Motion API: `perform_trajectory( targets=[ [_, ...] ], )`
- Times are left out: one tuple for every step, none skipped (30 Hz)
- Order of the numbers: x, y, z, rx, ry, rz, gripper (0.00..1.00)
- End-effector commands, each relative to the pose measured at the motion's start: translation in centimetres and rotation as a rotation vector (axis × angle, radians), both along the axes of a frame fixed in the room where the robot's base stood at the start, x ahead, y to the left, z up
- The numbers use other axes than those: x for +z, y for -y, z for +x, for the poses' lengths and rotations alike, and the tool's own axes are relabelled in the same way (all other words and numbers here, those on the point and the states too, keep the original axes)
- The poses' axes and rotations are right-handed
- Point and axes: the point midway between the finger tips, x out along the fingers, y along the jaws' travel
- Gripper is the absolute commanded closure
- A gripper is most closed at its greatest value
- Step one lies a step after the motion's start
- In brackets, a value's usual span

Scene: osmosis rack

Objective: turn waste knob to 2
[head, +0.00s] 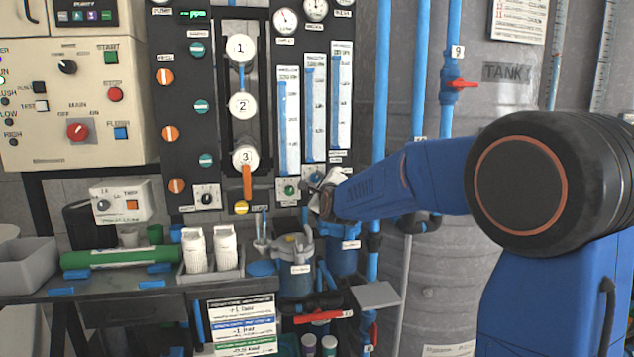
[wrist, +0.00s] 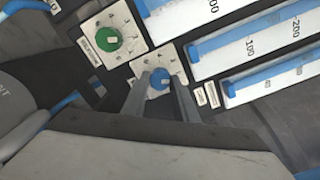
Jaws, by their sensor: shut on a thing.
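In the wrist view, a round blue knob (wrist: 159,78) with a pale pointer mark sits on a small white dial plate. My gripper (wrist: 156,87) is shut on this knob, with one finger on each side of it. The blue knob (head: 316,177) also shows in the head view, just above my gripper (head: 323,190), which partly covers its plate. A green knob (wrist: 107,41) on its own plate is beside it, free of the fingers; it also shows in the head view (head: 289,189). The dial numbers and the word waste are too small to read on either plate.
Tall flow tubes (head: 313,108) with blue edges stand directly above the knobs. A black-and-white dial (head: 206,198) and an orange lever (head: 247,182) are to the left. Blue pipes (head: 379,90) run down on the right. Blue filter housings (head: 343,255) hang below.

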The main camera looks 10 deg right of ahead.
Motion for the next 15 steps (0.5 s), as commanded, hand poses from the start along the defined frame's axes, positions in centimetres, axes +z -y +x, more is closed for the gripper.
perform_trajectory(
  targets=[
    [-0.28,0.07,-0.03,0.000,-0.005,0.004,0.96],
    [-0.29,0.06,-0.03,0.000,-0.005,0.006,0.96],
    [-0.29,0.06,-0.03,0.000,-0.005,0.008,0.96],
    [-0.29,0.06,-0.03,0.000,-0.005,0.009,0.96],
    [-0.30,0.07,-0.03,0.000,-0.005,0.009,0.96],
    [-0.30,0.06,-0.03,-0.001,-0.006,0.009,0.96],
    [-0.30,0.06,-0.03,-0.001,-0.006,0.009,0.96],
    [-0.31,0.07,-0.03,-0.001,-0.006,0.009,0.96],
    [-0.32,0.07,-0.03,-0.001,-0.006,0.009,0.96],
    [-0.32,0.07,-0.04,-0.001,-0.006,0.009,0.96],
    [-0.32,0.07,-0.04,-0.001,-0.006,0.009,0.96],
    [-0.33,0.06,-0.04,-0.001,-0.006,0.008,0.96],
    [-0.33,0.07,-0.04,-0.001,-0.006,0.008,0.96],
    [-0.33,0.07,-0.03,-0.001,-0.006,0.008,0.67],
    [-0.30,0.06,-0.03,-0.001,-0.006,0.008,0.57]
  ],
)
